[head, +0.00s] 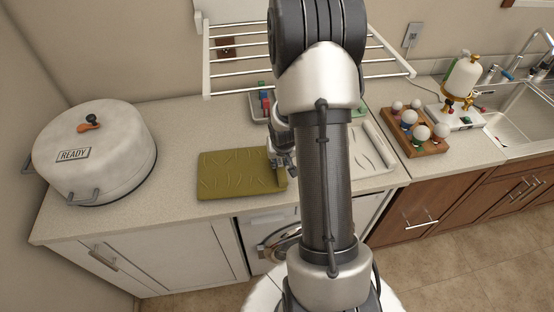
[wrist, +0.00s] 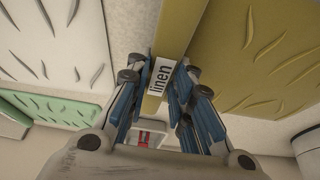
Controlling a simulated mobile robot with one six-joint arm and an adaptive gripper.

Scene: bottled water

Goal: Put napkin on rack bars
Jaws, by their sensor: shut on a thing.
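The olive napkin (head: 225,176) with leaf-like marks lies on the counter in the head view; it also shows in the wrist view (wrist: 265,55). My gripper (head: 279,165) is at its right edge. In the wrist view my gripper (wrist: 160,93) is shut on a mustard strip with a "linen" tag (wrist: 160,78), beside the broad olive cloth. The join between strip and cloth is not clear. The white rack (head: 237,72) with several bars is on the wall behind, above the counter. My arm hides the rack's middle.
A round white pot marked READY (head: 95,150) stands at the left. A white patterned cloth (head: 368,158) lies right of my arm. A wooden tray (head: 413,143) with several white balls and a sink (head: 515,112) are farther right. A small bin (head: 258,106) stands under the rack.

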